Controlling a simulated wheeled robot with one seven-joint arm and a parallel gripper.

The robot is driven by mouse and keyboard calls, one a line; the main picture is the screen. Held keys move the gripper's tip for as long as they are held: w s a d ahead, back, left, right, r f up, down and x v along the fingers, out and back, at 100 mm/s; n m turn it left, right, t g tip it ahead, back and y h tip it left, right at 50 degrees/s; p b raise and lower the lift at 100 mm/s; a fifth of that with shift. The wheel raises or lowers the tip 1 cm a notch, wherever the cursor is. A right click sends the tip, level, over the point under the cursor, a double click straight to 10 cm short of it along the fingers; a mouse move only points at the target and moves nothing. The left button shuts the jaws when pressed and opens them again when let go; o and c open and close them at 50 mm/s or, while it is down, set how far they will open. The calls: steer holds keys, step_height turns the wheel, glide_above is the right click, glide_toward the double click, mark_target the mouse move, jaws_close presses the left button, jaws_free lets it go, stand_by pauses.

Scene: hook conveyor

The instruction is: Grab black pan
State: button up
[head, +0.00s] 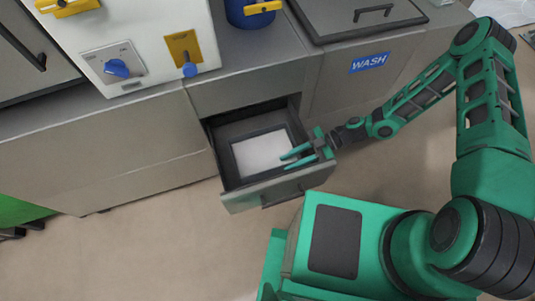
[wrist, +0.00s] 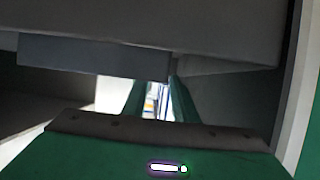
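A dark rectangular pan or frame (head: 226,156) with a pale middle lies inside the open drawer (head: 249,199). I cannot tell for sure whether it is the black pan. My gripper (head: 284,162) reaches in from the right, over the right part of the drawer. Its two green fingers are apart, with nothing seen between them. In the wrist view the gripper (wrist: 158,100) also shows a gap between its fingers, with a grey panel above them. The head view does not clearly show whether the fingers touch the dark frame.
The drawer sticks out from a grey counter (head: 100,150). A white panel with a blue knob (head: 117,68) and a blue container (head: 245,15) stand on top. A lidded basin (head: 350,15) sits above the WASH label (head: 369,63). Floor (head: 130,250) at the front left is clear.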

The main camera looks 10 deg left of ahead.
steer(key=x, duration=0.5)
steer(key=shift+s, duration=0.1)
steer(key=shift+r, duration=0.1)
jaws_close()
stand_by(1.1)
